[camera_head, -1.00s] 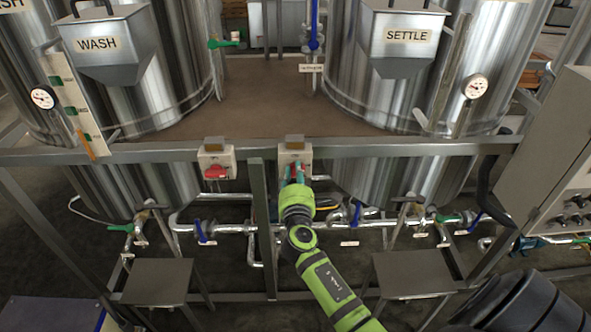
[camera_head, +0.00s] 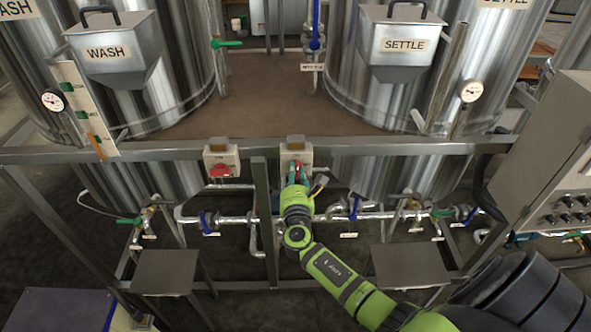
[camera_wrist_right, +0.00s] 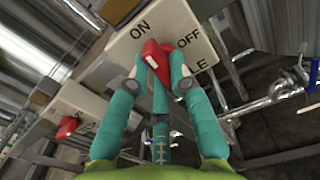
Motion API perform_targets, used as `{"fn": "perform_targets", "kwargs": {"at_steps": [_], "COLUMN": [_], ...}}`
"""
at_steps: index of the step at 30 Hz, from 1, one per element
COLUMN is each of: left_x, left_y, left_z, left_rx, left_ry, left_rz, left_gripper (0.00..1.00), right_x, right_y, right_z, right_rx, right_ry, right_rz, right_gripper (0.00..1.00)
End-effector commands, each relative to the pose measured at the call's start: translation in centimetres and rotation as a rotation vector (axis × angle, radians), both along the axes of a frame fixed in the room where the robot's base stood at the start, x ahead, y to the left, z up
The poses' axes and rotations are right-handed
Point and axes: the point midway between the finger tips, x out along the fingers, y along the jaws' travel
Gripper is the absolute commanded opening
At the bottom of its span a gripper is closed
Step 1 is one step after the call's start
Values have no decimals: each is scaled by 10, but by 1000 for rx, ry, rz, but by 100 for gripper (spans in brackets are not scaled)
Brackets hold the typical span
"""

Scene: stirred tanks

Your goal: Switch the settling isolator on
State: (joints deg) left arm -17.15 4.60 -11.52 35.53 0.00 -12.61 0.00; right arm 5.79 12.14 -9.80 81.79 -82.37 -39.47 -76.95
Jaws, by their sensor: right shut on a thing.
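The settling isolator (camera_head: 306,157) is a pale box on the frame rail below the SETTLE tank, right of a similar box. Its red handle (camera_wrist_right: 153,56) shows between my fingers in the right wrist view, with the ON and OFF labels beside it on the box face. My right gripper (camera_wrist_right: 159,67) has its teal fingers closed around this handle. The fingers hide part of the handle, so I cannot tell exactly which label it points to. In the head view my right gripper (camera_head: 297,177) reaches up to the box from below. My left gripper is not in view.
The similar isolator (camera_head: 232,157) with a red handle (camera_head: 220,171) sits to the left. A frame rail (camera_head: 400,147) runs across behind them, and an upright post (camera_head: 262,215) stands close to my right arm. Pipes with blue-handled valves (camera_head: 354,206) run below.

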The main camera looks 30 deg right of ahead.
Motion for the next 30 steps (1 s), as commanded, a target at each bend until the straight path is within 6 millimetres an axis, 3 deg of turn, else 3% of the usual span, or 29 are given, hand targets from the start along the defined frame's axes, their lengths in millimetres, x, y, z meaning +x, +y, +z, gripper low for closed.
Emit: {"fn": "perform_targets", "kwargs": {"at_steps": [24,25,27,30], "left_x": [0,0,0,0], "left_y": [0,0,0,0], "left_z": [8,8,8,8], "left_rx": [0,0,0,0], "left_ry": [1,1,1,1], "left_rz": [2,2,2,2], "left_gripper": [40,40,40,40], "right_x": [-1,-1,-1,0], "right_y": [0,0,0,0], "right_z": [-3,-3,-3,-2], "right_rx": [-107,-107,-107,-105], "right_ry": [69,69,69,68], "right_rz": [0,0,0,0], "right_gripper": [0,25,45,45]}}
